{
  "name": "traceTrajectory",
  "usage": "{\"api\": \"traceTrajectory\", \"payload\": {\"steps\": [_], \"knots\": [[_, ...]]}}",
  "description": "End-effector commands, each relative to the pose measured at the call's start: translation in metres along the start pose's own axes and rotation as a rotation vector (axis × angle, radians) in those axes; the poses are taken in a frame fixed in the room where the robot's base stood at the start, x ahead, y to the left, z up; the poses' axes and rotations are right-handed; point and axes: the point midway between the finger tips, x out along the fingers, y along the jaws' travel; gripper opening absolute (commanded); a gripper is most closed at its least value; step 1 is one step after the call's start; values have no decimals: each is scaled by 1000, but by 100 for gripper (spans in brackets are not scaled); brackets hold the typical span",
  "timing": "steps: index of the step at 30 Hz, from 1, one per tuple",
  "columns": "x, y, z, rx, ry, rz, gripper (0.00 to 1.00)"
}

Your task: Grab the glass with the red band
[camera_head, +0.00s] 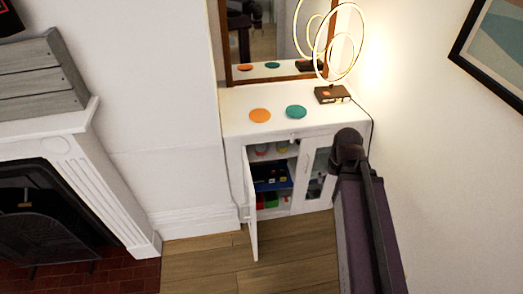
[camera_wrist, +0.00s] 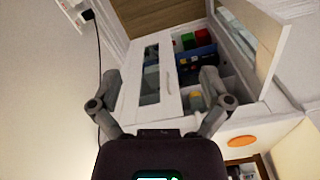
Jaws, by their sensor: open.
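I cannot make out a red-banded glass for certain. On the upper shelf of the open white cabinet (camera_head: 245,141), the head view shows a small reddish-and-pale item (camera_head: 262,150) and a small yellowish item (camera_head: 282,147), both too small to identify. In the wrist view, a yellowish item (camera_wrist: 196,101) lies in the opening, partly behind my right finger. My gripper (camera_wrist: 160,76) is open and empty, in front of the cabinet, with its fingers apart on either side of the closed glass-paned door (camera_wrist: 150,78).
The left cabinet door (camera_head: 251,205) hangs open. Below are a blue box (camera_head: 272,184), a red item (camera_head: 271,199) and a green item (camera_head: 259,200). Orange (camera_head: 260,115) and teal (camera_head: 296,112) discs and a ring lamp (camera_head: 332,94) are on top. Floor in front is clear.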

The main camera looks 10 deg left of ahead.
Motion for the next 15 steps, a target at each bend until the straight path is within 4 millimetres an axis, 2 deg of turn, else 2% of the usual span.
{"api": "traceTrajectory", "payload": {"steps": [8,15], "knots": [[45,-26,-39,-116,99,-89,100],[86,-56,-84,-245,238,-189,100]]}}
